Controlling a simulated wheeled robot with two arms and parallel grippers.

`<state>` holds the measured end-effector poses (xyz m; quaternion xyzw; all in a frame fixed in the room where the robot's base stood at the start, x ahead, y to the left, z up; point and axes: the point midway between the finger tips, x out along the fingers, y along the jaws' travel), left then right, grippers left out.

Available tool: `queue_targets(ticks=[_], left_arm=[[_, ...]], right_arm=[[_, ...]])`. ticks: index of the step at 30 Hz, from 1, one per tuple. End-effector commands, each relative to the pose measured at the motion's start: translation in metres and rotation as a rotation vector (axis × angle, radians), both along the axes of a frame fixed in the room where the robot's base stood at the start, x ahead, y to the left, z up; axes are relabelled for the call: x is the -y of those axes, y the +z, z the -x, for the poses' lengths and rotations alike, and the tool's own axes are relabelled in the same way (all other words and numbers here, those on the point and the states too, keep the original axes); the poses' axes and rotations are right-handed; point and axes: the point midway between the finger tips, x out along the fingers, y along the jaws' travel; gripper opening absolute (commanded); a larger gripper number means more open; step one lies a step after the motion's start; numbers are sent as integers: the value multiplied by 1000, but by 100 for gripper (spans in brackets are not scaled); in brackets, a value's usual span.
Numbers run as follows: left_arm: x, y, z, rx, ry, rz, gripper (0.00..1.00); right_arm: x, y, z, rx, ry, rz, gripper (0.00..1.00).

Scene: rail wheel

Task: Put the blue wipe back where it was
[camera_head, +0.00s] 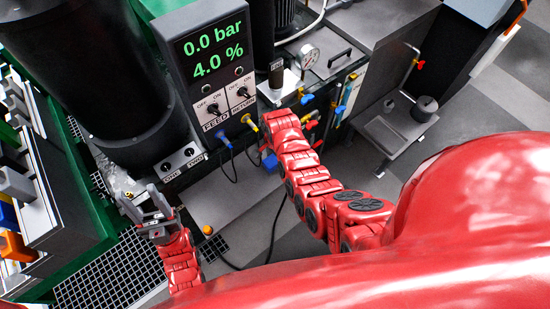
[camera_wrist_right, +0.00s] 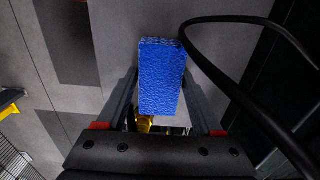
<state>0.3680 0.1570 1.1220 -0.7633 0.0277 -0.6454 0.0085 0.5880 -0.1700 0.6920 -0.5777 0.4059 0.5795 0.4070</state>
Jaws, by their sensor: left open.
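The blue wipe (camera_wrist_right: 162,75) is a textured blue block between the two fingers of my right gripper (camera_wrist_right: 161,85) in the right wrist view. Both fingertips appear to press on its sides. In the head view a small part of the wipe (camera_head: 270,164) shows just left of my right arm; the right gripper there is mostly hidden by the arm. My left gripper (camera_head: 149,207) is open and empty at the lower left, above the floor grating.
A control box (camera_head: 212,75) reads 0.0 bar and 4.0 %, with cables hanging below it. A black cable (camera_wrist_right: 250,75) curves close by the right gripper. Small valves and a gauge (camera_head: 307,56) stand beyond my right arm. A grey stand (camera_head: 390,130) is to the right.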

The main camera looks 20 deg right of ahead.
Motion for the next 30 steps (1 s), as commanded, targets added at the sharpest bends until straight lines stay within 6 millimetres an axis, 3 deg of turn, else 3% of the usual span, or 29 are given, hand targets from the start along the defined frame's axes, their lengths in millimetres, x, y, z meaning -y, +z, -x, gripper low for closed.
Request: queue_targets(ticks=[1, 3, 17, 23, 30], left_arm=[[0, 1, 0, 1, 0, 0, 53], [0, 1, 0, 0, 0, 0, 53], [0, 2, 0, 0, 0, 0, 53], [0, -5, 0, 0, 0, 0, 53], [0, -17, 0, 0, 0, 0, 53]], right_arm=[[0, 1, 0, 1, 0, 0, 79], [0, 1, 0, 0, 0, 0, 91], [0, 9, -2, 5, 1, 0, 91], [-1, 32, -2, 7, 1, 0, 91], [0, 75, -4, 11, 2, 0, 91]])
